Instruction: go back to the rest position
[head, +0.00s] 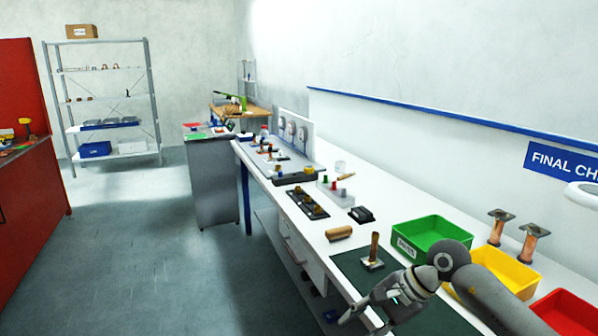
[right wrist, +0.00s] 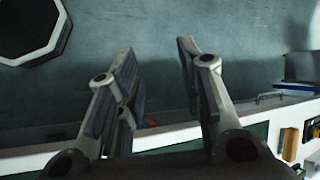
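My right arm comes in from the lower right in the head view. Its gripper (head: 360,317) is over the front edge of the white workbench (head: 313,232), by the dark green mat (head: 352,268). In the right wrist view the gripper (right wrist: 157,52) has its two fingers apart, with nothing between them. Floor and the bench edge show beyond the fingers. My left gripper is in neither view.
A copper-coloured post on a plate (head: 373,254) stands on the mat close to my right gripper. Green (head: 432,224), yellow (head: 528,276) and red (head: 563,310) bins line the back. A wooden block (head: 339,233) lies nearby. The floor (head: 150,255) left of the bench is clear.

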